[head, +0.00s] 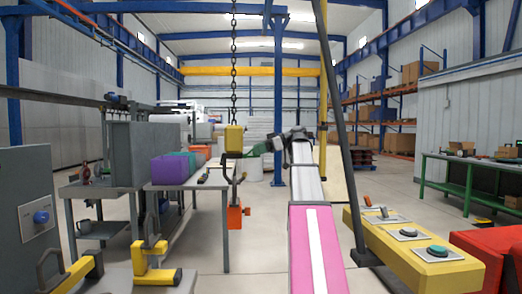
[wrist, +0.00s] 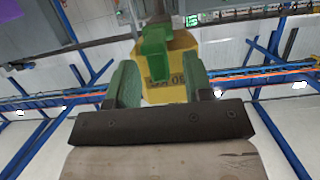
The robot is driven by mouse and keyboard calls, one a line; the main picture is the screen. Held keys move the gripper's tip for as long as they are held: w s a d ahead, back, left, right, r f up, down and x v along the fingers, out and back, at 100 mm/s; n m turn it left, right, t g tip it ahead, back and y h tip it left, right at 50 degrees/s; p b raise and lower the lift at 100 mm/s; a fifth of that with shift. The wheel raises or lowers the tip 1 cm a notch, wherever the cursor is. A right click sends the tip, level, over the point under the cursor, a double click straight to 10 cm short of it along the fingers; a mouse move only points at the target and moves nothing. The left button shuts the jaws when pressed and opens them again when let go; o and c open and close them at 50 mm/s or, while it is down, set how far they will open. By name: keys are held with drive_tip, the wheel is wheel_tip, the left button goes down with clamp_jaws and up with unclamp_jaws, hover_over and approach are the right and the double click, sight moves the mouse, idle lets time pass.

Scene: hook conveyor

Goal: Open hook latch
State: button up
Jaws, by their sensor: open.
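A yellow hook block (head: 233,138) hangs on a dark chain (head: 234,60) in the head view, with a dark hook (head: 238,172) below it. In the wrist view the yellow block (wrist: 178,78) is straight ahead and carries dark lettering. A green latch piece (wrist: 154,50) stands out in front of it, between my fingers. My gripper (head: 258,149) is beside the block on its right in the head view. In the wrist view my gripper (wrist: 160,70) is open, with one green finger on each side of the latch piece. I cannot tell whether either finger touches it.
An orange box (head: 235,217) shows below the hook. A grey table (head: 190,181) at left carries purple and green bins. A yellow control box (head: 425,255) with buttons stands at right, near a red object (head: 483,255). Open floor lies behind the hook.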

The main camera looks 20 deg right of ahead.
drive_tip(key=shift+c, duration=0.3)
drive_tip(key=c, duration=0.8)
drive_tip(key=shift+o, duration=0.3)
drive_tip(key=shift+a+f+t+y, duration=0.1)
drive_tip(key=shift+f+t+y, duration=0.5)
drive_tip(key=shift+f+y, duration=1.4)
drive_tip(key=shift+f+t+y, duration=0.5)
drive_tip(key=shift+f+y, duration=0.85)
drive_tip(key=shift+y, duration=0.65)
drive_tip(key=shift+s+d+r+g+h, duration=0.15)
drive_tip(key=shift+r+h, duration=0.2)
drive_tip(key=shift+h, duration=0.35)
drive_tip(key=shift+w+d+r+g+h, duration=0.15)
drive_tip(key=shift+r+h, duration=0.15)
drive_tip(key=shift+h, duration=0.4)
